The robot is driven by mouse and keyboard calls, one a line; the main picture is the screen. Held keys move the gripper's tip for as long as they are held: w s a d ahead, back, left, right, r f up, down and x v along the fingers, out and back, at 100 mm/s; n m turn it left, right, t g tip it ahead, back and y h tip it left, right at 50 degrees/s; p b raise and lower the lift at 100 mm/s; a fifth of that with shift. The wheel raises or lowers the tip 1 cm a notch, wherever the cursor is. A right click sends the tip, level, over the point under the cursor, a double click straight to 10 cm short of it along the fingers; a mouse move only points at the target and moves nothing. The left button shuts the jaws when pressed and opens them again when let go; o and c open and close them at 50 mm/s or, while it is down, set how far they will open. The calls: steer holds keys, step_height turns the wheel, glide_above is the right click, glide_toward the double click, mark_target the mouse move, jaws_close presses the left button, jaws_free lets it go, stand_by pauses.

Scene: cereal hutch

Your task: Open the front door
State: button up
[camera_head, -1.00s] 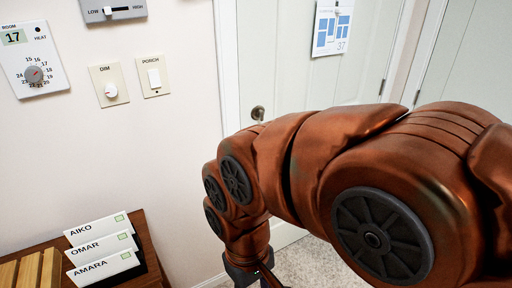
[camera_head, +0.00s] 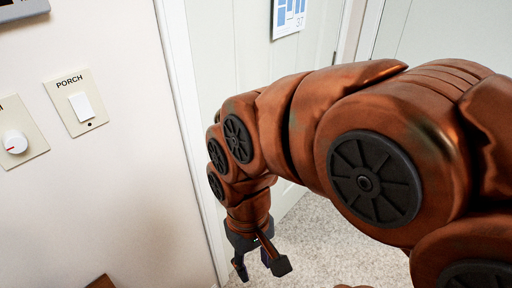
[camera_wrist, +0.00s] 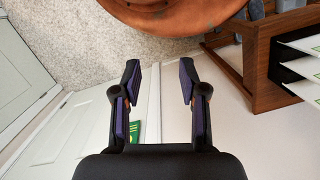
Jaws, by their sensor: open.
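The pale panelled door (camera_head: 235,50) stands in its white frame behind my arm and looks shut. A blue-and-white calendar sheet (camera_head: 289,15) hangs on it. The door's knob is not clearly visible in the head view; my arm covers that area. My gripper (camera_head: 259,266) hangs low in front of the door's lower part, pointing down, open and empty. In the wrist view my gripper (camera_wrist: 158,82) shows its two dark, purple-padded fingers apart with nothing between them. The door (camera_wrist: 90,125) shows there at lower left, and no knob is seen.
A porch switch (camera_head: 81,106) and a dim dial (camera_head: 15,143) are on the wall at left. A brown wooden cabinet (camera_wrist: 262,65) with white envelopes stands at upper right in the wrist view. Speckled carpet (camera_head: 320,240) is clear below the door. A green object (camera_wrist: 135,131) is partly hidden.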

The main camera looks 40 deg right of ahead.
steer(key=w+a+f+m+t+y+b, duration=0.15)
steer(key=w+m+y, duration=0.25)
steer(key=w+m, duration=0.45)
steer(key=w+a+f+m+y+b, duration=0.1)
steer(key=w+f+m+y+b, duration=0.25)
steer(key=w+m, duration=0.5)
steer(key=w+d+f+m+t+y+b, duration=0.2)
steer(key=w+d+m+t+y, duration=0.15)
steer(key=w+d+m, duration=0.7)
steer(key=w+d+f+m+t+h+b, duration=0.1)
steer(key=d+f+m+t, duration=0.15)
steer(key=d+m, duration=0.45)
steer(key=w+d+f+m+t+b, duration=0.1)
steer(key=w+d+m+t+b, duration=0.1)
steer(key=d+m+t, duration=0.35)
steer(key=w+d+f+m+t+h+b, duration=0.1)
steer(key=d+f+m+t, duration=0.1)
steer(key=d+m, duration=0.6)
steer(key=shift+n, duration=0.5)
steer(key=shift+w+d+f+x, duration=0.1)
steer(key=shift+d+x, duration=0.1)
steer(key=shift+x, duration=1)
steer(key=shift+w+d+f+x, duration=0.1)
steer(key=shift+d+x, duration=0.05)
steer(key=shift+x, duration=1.05)
steer(key=shift+w+d+f+x, duration=0.1)
steer(key=shift+d+f+x, duration=0.1)
steer(key=shift+x, duration=1)
steer(key=shift+c, duration=0.3)
jaws_close()
